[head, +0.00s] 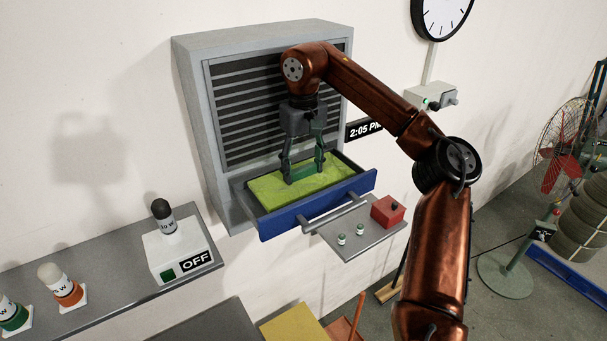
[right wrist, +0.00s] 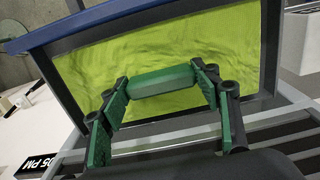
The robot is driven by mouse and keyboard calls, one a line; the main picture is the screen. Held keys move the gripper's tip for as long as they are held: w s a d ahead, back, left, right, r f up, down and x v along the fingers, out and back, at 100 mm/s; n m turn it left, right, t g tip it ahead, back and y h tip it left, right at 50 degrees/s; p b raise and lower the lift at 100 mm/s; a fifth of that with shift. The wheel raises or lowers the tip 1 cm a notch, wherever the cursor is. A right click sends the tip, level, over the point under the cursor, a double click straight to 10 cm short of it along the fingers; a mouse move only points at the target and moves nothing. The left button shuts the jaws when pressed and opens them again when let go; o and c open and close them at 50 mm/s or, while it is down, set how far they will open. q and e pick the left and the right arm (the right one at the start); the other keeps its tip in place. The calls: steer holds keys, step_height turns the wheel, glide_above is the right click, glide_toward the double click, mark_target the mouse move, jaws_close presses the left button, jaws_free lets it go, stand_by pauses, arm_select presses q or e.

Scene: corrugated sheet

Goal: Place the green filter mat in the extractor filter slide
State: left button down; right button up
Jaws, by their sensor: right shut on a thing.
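The lime-green filter mat (head: 268,190) lies flat within the frame of the pulled-out filter slide (head: 318,205), which has a blue front. The mat (right wrist: 215,50) also fills most of the slide's opening in the right wrist view. My right gripper (head: 303,175) points down over the mat. Its fingers are shut on a dark green bar (right wrist: 165,82), which sits against the mat's upper face and looks like its grip. Whether the mat lies fully down on the slide's floor cannot be told. My left gripper is not in view.
The grey extractor (head: 192,90) with dark louvres stands behind the slide. A switch box marked OFF (head: 178,248) sits on the left ledge. A fan (head: 565,140) stands far right.

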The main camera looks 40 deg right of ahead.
mark_target(303, 167)
steer(key=shift+w+d+f, duration=0.1)
steer(key=shift+d+f, duration=0.05)
steer(key=shift+f, duration=0.9)
steer(key=shift+f, duration=0.1)
steer(key=o, duration=1.2)
steer(key=shift+r, duration=6.15)
